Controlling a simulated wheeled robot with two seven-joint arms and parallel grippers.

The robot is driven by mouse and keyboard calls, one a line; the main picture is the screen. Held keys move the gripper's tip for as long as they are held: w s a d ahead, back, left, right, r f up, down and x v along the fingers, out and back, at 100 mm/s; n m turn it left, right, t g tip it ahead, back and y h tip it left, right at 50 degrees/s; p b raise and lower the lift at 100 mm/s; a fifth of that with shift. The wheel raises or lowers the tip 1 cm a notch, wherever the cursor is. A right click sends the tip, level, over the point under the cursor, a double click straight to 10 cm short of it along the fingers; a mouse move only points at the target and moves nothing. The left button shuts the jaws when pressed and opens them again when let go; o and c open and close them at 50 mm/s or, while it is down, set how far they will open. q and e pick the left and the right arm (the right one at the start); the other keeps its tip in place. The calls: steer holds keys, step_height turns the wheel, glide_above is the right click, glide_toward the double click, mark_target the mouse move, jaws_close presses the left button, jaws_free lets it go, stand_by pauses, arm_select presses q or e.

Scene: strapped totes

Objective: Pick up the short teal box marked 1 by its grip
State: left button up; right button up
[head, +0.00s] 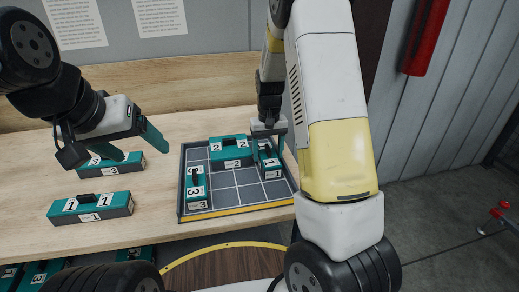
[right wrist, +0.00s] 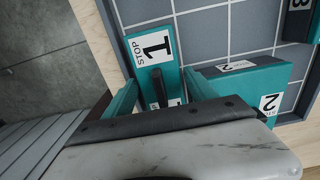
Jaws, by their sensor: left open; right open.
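A short teal box marked 1 (head: 271,172) stands in the right part of the gridded tray (head: 240,211). It also shows in the right wrist view (right wrist: 148,48), with its dark grip (right wrist: 157,90) on top. My right gripper (head: 268,150) is open above this box. My left gripper (head: 143,153) is open and empty above the table at the left.
A teal box marked 2 (head: 229,161) lies at the tray's back, close left of the right gripper. One marked 3 (head: 197,201) is at the tray's left. A longer box marked 1 (head: 90,209) and another marked 3 (head: 122,165) lie on the wooden table (head: 155,205).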

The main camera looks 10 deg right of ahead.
jaws_close()
